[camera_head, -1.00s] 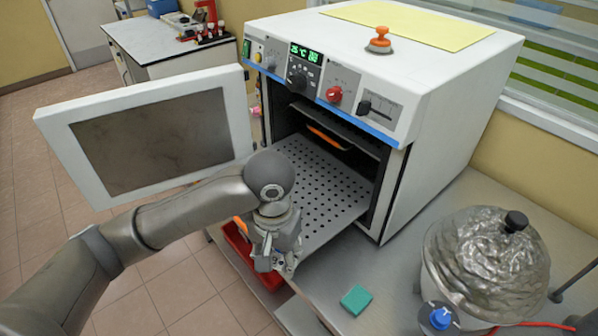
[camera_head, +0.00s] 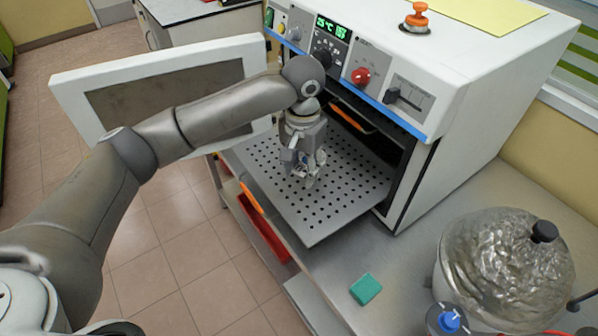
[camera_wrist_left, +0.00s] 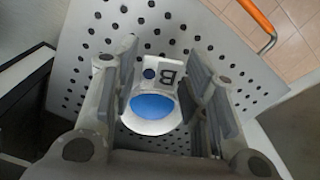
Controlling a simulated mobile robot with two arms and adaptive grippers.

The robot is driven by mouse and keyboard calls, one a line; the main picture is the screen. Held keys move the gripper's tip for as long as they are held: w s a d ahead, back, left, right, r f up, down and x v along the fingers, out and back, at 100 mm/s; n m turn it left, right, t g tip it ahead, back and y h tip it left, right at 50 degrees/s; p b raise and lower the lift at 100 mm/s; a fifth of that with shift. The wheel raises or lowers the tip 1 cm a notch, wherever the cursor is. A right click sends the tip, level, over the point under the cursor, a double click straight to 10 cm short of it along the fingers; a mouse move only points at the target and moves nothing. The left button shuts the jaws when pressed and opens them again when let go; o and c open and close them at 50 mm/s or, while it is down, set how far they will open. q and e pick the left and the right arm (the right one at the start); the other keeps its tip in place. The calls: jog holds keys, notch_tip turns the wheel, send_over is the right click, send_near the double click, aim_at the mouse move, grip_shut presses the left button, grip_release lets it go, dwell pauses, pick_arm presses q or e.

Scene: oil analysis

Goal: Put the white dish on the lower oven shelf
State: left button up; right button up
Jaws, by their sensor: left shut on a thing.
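The white dish (camera_wrist_left: 153,122) has blue contents and a tab marked "B". In the left wrist view it sits between the fingers of my left gripper (camera_wrist_left: 160,100), which is shut on it. In the head view my left gripper (camera_head: 303,177) points down over the perforated lower oven shelf (camera_head: 330,210), and the dish is too small there to make out clearly. The shelf is pulled out of the open oven (camera_head: 480,110) and also fills much of the wrist view (camera_wrist_left: 90,60). I cannot tell whether the dish touches the shelf. My right gripper is not in view.
The oven door (camera_head: 75,90) is open to the left, behind my left arm. An upper shelf with an orange handle (camera_head: 348,117) stays inside the oven. The lower shelf has an orange front handle (camera_head: 250,198). A green block (camera_head: 366,289) and foil-covered vessel (camera_head: 505,265) are on the bench.

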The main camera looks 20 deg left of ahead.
aim_at(299, 185)
pick_arm(q)
jog(key=w+f, duration=0.1)
jog(key=a+f, duration=0.1)
jog(key=shift+w+f, duration=0.3)
jog(key=shift+w, duration=0.1)
jog(key=shift+w+a+f+p, duration=0.4)
jog(key=shift+w+f, duration=0.1)
jog(key=shift+f, duration=0.25)
notch_tip(299, 185, down, 2)
jog(key=shift+f+p, duration=0.15)
jog(key=shift+p, duration=0.4)
jog(key=shift+f, duration=0.35)
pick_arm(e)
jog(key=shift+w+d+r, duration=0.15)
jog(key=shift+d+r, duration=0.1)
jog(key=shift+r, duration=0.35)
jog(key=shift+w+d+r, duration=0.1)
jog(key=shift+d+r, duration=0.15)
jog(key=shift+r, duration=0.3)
pick_arm(q)
jog(key=shift+f, duration=0.1)
jog(key=o, duration=1)
jog(key=shift+o, duration=0.2)
notch_tip(299, 185, up, 12)
jog(key=b, duration=0.2)
jog(key=shift+b, duration=0.4)
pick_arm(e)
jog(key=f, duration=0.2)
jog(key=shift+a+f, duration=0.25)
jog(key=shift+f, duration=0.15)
